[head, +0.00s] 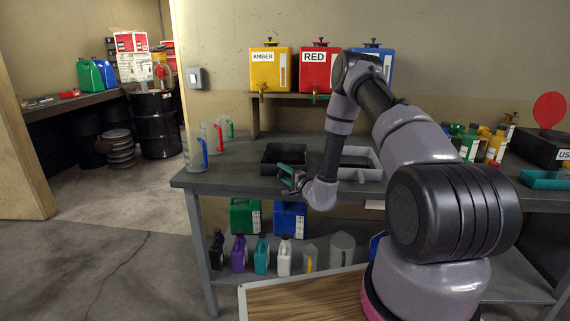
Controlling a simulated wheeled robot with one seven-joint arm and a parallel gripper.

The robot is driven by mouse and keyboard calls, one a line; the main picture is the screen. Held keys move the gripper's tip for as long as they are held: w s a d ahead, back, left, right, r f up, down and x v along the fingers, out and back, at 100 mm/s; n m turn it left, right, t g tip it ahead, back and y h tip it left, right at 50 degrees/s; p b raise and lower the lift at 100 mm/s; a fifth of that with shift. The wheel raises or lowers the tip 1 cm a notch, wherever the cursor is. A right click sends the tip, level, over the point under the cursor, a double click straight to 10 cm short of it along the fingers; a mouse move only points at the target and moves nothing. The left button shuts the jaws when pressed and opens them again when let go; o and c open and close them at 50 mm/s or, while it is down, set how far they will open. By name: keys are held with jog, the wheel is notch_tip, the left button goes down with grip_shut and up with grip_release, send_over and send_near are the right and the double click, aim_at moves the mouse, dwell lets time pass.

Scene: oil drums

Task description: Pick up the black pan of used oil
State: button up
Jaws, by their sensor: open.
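The black pan (270,158) sits on the dark workbench, left of my forearm. A thin dark layer seems to lie inside it, but I cannot tell what it is. My gripper (284,174), with teal and dark parts, is at the pan's near right side, close to its front rim. Its jaws are open and seem empty. I cannot tell whether they touch the rim. My gripper and arm hide part of the pan's near right corner.
A grey pan (362,174) lies right of my forearm, partly hidden. Clear jugs (193,150) with coloured handles stand at the bench's left end. Yellow (270,72), red (314,74) and blue (384,62) tanks sit on a raised shelf behind. Bottles (284,258) fill the lower shelf.

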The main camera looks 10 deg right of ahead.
grip_shut()
dwell(1.3)
